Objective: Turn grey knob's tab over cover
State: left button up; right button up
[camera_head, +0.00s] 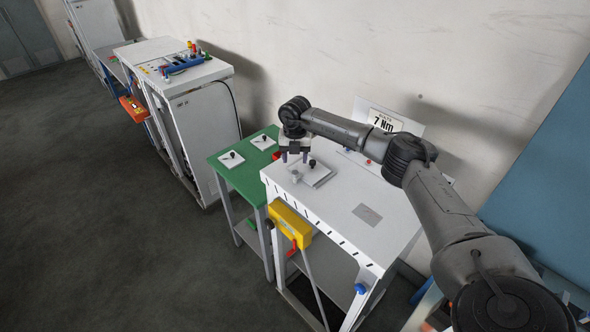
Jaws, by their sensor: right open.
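A light grey knob (296,176) sits at the left side of a pale, flat unit (318,178) on the white table (338,206). This unit may be the cover, but its parts are too small to tell. A dark knob (312,163) stands at the unit's back edge. Which way the grey knob's tab points cannot be made out. My right gripper (295,157) points down just above and behind the grey knob, with its fingers apart and nothing seen between them. My left gripper is not in view.
A panel reading "7 Nm" (385,121) stands at the table's back. A green table (237,178) with two white plates with dark knobs adjoins on the left. A yellow tool (290,225) hangs at the front.

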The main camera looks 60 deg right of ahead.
aim_at(295, 172)
notch_tip(295, 172, up, 7)
jog(key=b, duration=0.1)
jog(key=shift+r, duration=0.2)
dwell(0.6)
